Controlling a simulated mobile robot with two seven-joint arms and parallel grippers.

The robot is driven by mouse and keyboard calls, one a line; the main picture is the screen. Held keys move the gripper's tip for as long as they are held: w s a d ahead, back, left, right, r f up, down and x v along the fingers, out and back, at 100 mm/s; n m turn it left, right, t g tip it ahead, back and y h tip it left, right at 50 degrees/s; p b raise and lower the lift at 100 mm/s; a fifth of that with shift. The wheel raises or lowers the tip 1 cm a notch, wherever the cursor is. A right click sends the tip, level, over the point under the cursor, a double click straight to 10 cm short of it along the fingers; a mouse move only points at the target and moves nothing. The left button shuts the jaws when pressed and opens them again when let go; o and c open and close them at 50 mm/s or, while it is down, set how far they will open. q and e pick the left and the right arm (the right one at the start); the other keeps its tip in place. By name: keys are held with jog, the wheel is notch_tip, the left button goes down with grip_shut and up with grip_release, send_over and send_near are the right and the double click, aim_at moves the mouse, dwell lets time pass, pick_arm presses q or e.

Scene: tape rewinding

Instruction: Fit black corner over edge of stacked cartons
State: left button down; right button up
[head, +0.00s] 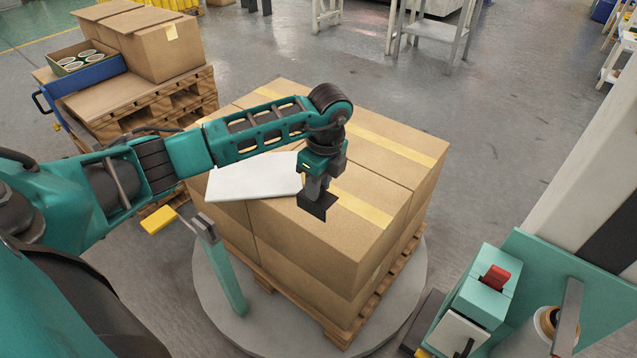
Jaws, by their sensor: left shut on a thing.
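The stacked cartons (300,228) stand on a wooden pallet on a round grey turntable, with yellow tape along their tops. My left gripper (316,190) points down over the top of the stack, near its front part. It is shut on the black corner (318,206), a small dark angled piece. The corner is over the top face, left of the stack's right-hand edge; I cannot tell whether it touches the cardboard. My right gripper is not in view.
A white sheet (245,178) lies on the cartons left of the gripper. A teal post (228,270) stands close to the front left side. A teal machine with a red switch (494,278) is at the lower right. Another loaded pallet (180,102) stands at the back left.

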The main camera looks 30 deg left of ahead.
pick_arm(q)
jog(key=shift+f+b, duration=0.6)
jog(key=shift+f, duration=0.25)
notch_tip(320, 180, down, 4)
jog(key=b, duration=0.3)
jog(key=shift+r, duration=0.2)
jog(key=shift+f+b, duration=0.35)
jog(key=shift+b, duration=0.05)
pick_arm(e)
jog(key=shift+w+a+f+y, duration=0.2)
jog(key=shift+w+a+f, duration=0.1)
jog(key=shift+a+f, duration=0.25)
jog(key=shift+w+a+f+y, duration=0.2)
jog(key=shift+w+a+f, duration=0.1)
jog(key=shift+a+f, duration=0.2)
pick_arm(q)
jog(key=shift+r, duration=0.1)
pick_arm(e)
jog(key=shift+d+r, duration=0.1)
pick_arm(q)
jog(key=shift+p, duration=0.4)
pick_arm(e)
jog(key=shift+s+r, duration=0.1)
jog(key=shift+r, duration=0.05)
pick_arm(q)
jog(key=shift+f+b, duration=1.1)
jog(key=shift+f, duration=0.8)
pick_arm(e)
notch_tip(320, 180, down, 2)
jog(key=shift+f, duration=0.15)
